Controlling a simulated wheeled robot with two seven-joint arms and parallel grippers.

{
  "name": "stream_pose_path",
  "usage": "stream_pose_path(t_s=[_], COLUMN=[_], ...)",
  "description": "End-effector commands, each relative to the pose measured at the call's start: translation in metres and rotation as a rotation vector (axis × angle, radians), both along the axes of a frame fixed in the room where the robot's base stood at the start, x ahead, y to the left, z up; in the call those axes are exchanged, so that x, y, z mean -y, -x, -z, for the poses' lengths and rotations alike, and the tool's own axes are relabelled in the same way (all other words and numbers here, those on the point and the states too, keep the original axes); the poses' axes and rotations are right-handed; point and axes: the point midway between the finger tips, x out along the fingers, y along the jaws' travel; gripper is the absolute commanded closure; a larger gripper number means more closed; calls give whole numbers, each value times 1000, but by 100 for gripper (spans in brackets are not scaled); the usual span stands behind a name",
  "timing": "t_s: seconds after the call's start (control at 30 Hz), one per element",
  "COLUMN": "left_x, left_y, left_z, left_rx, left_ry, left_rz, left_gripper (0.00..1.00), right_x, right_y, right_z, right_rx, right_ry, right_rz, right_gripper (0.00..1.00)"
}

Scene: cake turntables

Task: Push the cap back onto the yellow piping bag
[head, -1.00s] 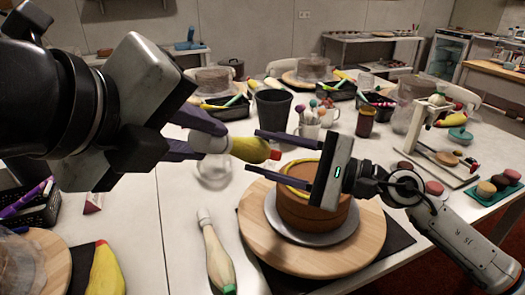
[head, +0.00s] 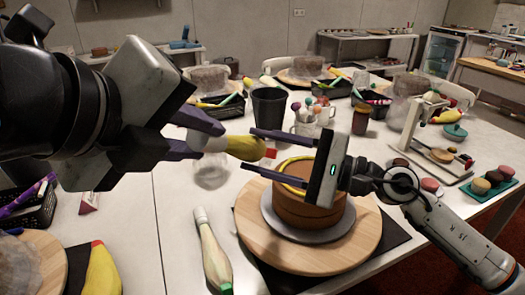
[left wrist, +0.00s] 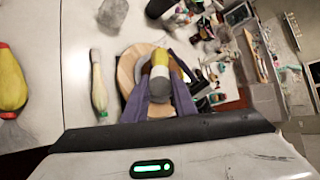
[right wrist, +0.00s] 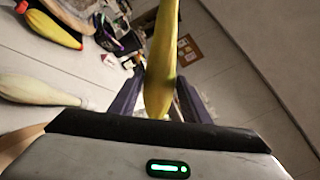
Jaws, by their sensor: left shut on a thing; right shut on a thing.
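The yellow piping bag (head: 245,148) is held in the air, lying roughly level, with its red end (head: 271,153) to the right. My right gripper (head: 250,151) has its fingers on either side of the bag; in the right wrist view the bag (right wrist: 160,60) fills the space between them. My left gripper (head: 212,142) is shut on the whitish cap (head: 196,140) at the bag's left end. In the left wrist view the grey cap (left wrist: 158,88) lines up with the yellow bag (left wrist: 160,58). Cap and bag appear to meet; whether the cap is fully seated cannot be told.
A chocolate cake (head: 308,210) on a wooden turntable (head: 262,248) stands just below the right gripper. Another piping bag (head: 214,255) with a green end lies left of it. A black cup (head: 270,107) and a mug of tools (head: 308,125) stand behind.

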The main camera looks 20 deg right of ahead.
Motion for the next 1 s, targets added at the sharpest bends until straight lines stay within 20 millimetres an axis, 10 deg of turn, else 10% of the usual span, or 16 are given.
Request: stream_pose_path(t_s=[0.2, 0.23, 0.37, 1.0], left_x=[0, 0, 0, -32], left_y=[0, 0, 0, 34], left_z=[0, 0, 0, -34], left_rx=[-1, -1, -1, 5], left_ry=[0, 0, 0, 2], left_rz=[1, 1, 1, -1], left_gripper=[94, 72, 53, 53], right_x=[0, 0, 0, 0], right_y=[0, 0, 0, 0], right_z=[-2, -2, -2, -2], right_rx=[3, 3, 3, 3], right_ry=[-1, -1, -1, -1], right_rz=[0, 0, 0, 0], right_gripper=[68, 68, 68, 68])
